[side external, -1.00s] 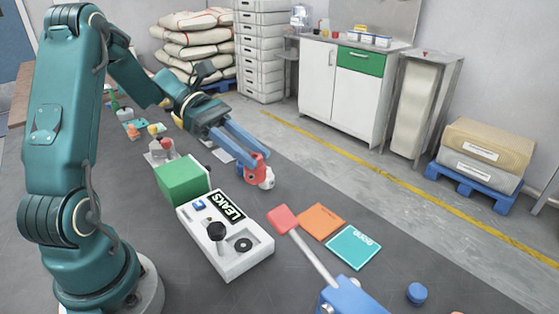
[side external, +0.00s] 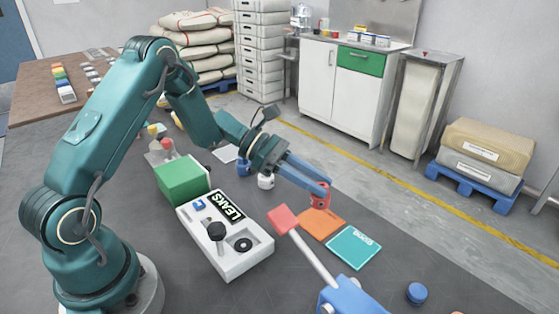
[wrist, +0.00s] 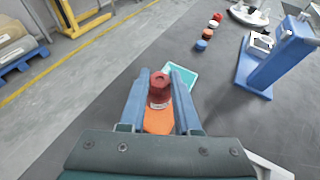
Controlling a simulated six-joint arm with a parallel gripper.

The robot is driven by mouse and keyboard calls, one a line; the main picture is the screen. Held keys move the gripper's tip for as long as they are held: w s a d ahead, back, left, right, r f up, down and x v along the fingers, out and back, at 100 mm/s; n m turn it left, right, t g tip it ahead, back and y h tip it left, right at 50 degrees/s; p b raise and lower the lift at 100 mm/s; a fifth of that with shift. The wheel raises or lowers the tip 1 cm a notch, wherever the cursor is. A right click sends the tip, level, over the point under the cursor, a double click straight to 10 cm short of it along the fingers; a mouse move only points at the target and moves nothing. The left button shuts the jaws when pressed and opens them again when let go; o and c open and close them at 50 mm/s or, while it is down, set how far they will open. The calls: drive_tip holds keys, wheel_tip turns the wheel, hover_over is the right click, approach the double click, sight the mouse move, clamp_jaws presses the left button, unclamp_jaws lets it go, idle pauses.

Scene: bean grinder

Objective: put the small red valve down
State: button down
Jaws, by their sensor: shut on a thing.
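The small red valve (side external: 321,199) is between the blue fingers of my gripper (side external: 322,190), which is shut on it. In the side view it is at the back edge of the orange mat (side external: 318,226); I cannot tell whether it touches the mat. In the wrist view the valve (wrist: 159,88) is upright between the fingers (wrist: 160,85), its red top showing above a pale band. The orange mat (wrist: 158,121) shows below it there, partly hidden by my gripper. A teal mat (side external: 354,248) lies beside the orange one.
A red-ended lever (side external: 284,219) on a blue base (side external: 352,298) stands near the mats. A white LEAKS test box (side external: 236,262) and a green block (side external: 182,182) are to the left. A white valve (side external: 266,182) and a blue one (side external: 243,167) stand behind.

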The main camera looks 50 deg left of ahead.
sight(315, 199)
drive_tip(key=shift+d+f, duration=0.15)
drive_tip(key=shift+f, duration=1.95)
drive_tip(key=c, duration=0.6)
unclamp_jaws()
drive_tip(key=shift+f, duration=0.15)
